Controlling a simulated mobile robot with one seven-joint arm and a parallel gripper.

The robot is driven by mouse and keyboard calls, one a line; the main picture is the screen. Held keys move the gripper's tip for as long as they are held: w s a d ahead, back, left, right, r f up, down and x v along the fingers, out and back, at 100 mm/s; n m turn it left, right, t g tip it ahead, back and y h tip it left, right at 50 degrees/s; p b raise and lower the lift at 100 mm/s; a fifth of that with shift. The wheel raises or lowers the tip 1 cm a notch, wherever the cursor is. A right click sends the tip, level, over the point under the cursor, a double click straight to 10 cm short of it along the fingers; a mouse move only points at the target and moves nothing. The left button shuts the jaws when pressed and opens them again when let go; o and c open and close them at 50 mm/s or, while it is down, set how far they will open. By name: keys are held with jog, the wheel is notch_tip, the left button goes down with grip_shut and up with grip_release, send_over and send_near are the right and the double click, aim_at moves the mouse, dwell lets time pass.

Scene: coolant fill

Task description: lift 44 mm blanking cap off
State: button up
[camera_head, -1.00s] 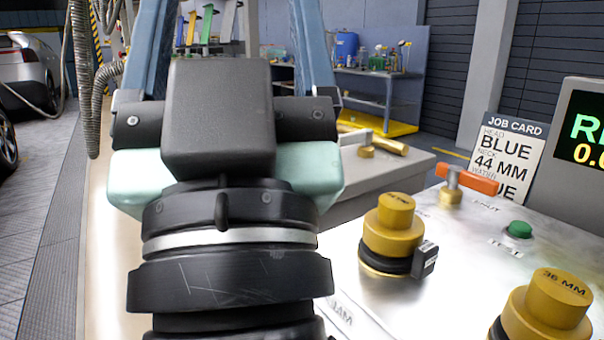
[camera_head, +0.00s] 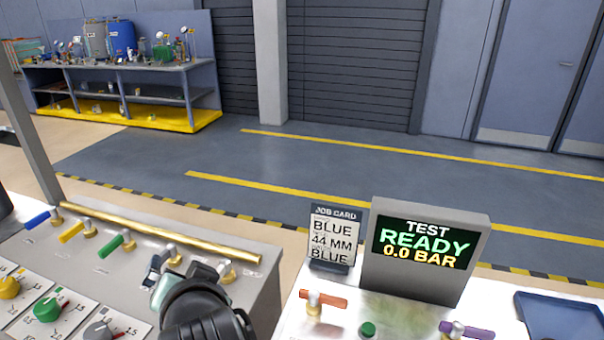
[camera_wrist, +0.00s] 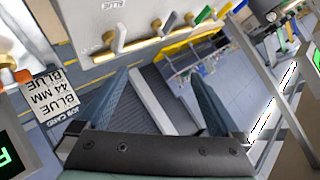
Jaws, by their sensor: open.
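No 44 mm blanking cap can be made out in the current views. In the head view the steel bench top with the job card is cut off by the lower edge. My gripper (camera_head: 178,280) shows from behind at the bottom, over the side of the left bench. In the wrist view my gripper (camera_wrist: 160,80) has its two blue-grey fingers wide apart, with only background between them. The job card (camera_head: 335,236) reads BLUE and 44 MM. It shows turned over in the wrist view (camera_wrist: 50,97).
The test display (camera_head: 425,245) reads READY, 0.0 BAR. An orange-handled valve (camera_head: 322,299), a green button (camera_head: 368,328) and a purple-handled valve (camera_head: 466,330) stand before it. A blue tray (camera_head: 560,318) lies at right. A brass rail (camera_head: 165,233) runs along the left bench.

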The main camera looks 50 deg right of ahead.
jog(key=s+d+r+m+g+y+p, duration=0.15)
jog(key=s+m+g+p, duration=0.4)
jog(key=s+p, duration=0.55)
jog(key=s+d+m+g+y+p, duration=0.1)
jog(key=s+m+g+y+p, duration=0.4)
jog(key=s+p, duration=0.55)
jog(key=f, duration=0.2)
jog(key=f+h, duration=0.1)
jog(key=f, duration=0.2)
jog(key=w+f+h, duration=0.1)
jog(key=f, duration=0.1)
jog(key=shift+f+n+g, duration=0.15)
jog(key=shift+n+g, duration=0.1)
jog(key=shift+g, duration=0.1)
jog(key=shift+w+d+f+p, duration=0.1)
jog(key=shift+f+p, duration=0.25)
jog(key=shift+f, duration=1.05)
jog(key=shift+w+d+f+p, duration=0.1)
jog(key=shift+f+p, duration=0.2)
jog(key=shift+f, duration=1.1)
jog(key=c, duration=1.2)
